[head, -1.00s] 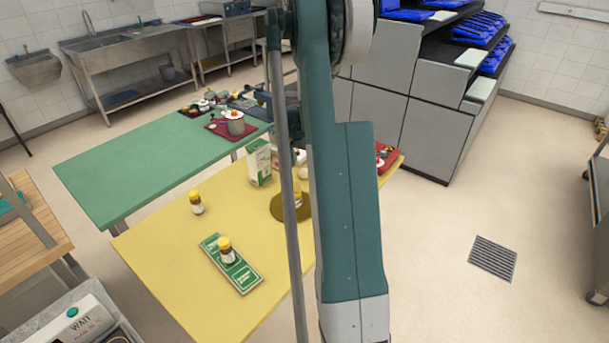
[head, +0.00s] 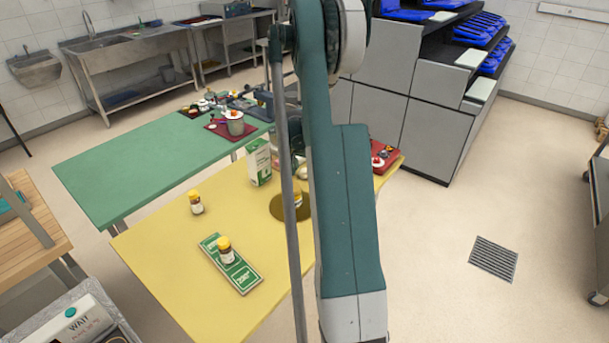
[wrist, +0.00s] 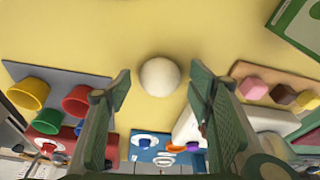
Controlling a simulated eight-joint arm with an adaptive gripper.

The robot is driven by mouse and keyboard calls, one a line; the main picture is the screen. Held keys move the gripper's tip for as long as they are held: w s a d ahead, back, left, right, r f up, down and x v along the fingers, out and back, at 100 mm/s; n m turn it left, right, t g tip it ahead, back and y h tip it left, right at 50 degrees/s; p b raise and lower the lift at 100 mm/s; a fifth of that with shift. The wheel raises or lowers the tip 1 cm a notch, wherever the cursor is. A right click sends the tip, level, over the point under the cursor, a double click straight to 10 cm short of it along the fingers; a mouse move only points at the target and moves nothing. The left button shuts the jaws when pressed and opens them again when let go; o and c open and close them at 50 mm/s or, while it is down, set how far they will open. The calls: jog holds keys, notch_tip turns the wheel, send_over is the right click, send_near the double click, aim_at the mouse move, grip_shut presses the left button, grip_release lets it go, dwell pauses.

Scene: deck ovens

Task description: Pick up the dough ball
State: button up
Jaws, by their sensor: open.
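The dough ball (wrist: 159,76) is a pale, round ball on the yellow tabletop in the wrist view. My gripper (wrist: 161,88) is open, with one green finger to the left of the ball and one to the right. Gaps of yellow table show between the ball and both fingertips, and nothing is held. The height of the fingertips over the table is hard to judge. In the head view my arm covers most of the area around the ball.
A grey board with coloured cups (wrist: 29,93) lies left of my gripper, and a tan board with coloured pieces (wrist: 253,88) lies right. A blue board (wrist: 152,150) is below. On the yellow table (head: 160,245) stand a green-and-white carton (head: 259,162) and small yellow-capped jars (head: 196,202).

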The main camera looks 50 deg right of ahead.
dwell(0.3)
jog(key=c, duration=1)
jog(key=shift+r, duration=0.1)
jog(key=shift+r+p, duration=0.6)
jog(key=shift+r, duration=4.35)
